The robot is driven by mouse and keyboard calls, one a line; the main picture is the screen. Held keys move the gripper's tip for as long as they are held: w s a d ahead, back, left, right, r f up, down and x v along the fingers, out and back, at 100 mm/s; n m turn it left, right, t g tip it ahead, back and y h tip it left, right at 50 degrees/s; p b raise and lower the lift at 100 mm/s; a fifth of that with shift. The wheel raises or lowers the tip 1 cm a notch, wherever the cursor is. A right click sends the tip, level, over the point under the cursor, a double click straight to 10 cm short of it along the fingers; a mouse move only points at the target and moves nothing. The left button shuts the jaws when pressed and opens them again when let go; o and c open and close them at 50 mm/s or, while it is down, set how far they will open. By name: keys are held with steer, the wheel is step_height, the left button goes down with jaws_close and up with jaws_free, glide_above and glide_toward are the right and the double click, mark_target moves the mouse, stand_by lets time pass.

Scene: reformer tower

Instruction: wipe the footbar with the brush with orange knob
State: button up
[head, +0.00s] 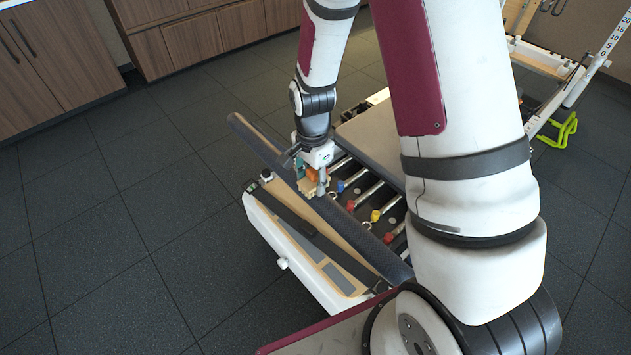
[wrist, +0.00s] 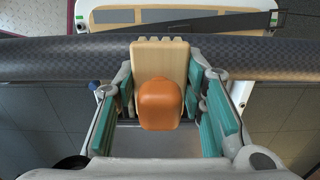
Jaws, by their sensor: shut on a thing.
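The brush is a pale wooden block (wrist: 160,58) with a rounded orange knob (wrist: 160,104). My gripper (head: 312,180) is shut on the brush, with its teal finger pads on either side in the wrist view. The footbar (head: 365,242) is a long dark padded bar running diagonally across the near end of the reformer. In the wrist view the footbar (wrist: 252,60) crosses the whole picture, and the brush's far end overlaps it. I cannot tell for sure whether the bristles touch it. My gripper hides part of the bar in the head view.
The reformer's wooden end with a dark strap (head: 305,232) lies beside the footbar. Springs with red, blue and yellow ends (head: 375,215) lie behind the bar, next to the grey carriage (head: 368,140). Wooden cabinets (head: 190,45) stand at the back. The tiled floor (head: 130,250) at left is clear.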

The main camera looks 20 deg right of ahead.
steer(key=shift+w+a+r, duration=0.1)
steer(key=shift+w+a, duration=0.1)
steer(key=shift+w, duration=0.4)
steer(key=shift+s+d+f, duration=0.15)
steer(key=shift+s+d, duration=0.1)
steer(key=shift+s, duration=0.6)
steer(key=shift+s+d+f, duration=0.15)
steer(key=shift+s+d, duration=0.1)
steer(key=shift+s, duration=0.55)
steer(key=shift+c, duration=0.5)
steer(key=shift+w+a+r, duration=0.1)
steer(key=shift+w+a, duration=0.15)
steer(key=shift+w, duration=0.6)
steer(key=shift+w+a+r, duration=0.1)
steer(key=shift+w+a, duration=0.15)
steer(key=shift+w, duration=0.55)
steer(key=shift+s+d+f+p, duration=0.1)
steer(key=shift+s+d, duration=0.1)
steer(key=shift+s, duration=0.35)
steer(key=shift+s+d+f+p, duration=0.15)
steer(key=shift+s, duration=0.45)
steer(key=shift+s+d+f+p, duration=0.1)
steer(key=shift+s+d, duration=0.1)
steer(key=shift+s, duration=0.35)
steer(key=shift+w+r+p, duration=0.15)
steer(key=shift+r+p, duration=2)
steer(key=shift+r, duration=0.95)
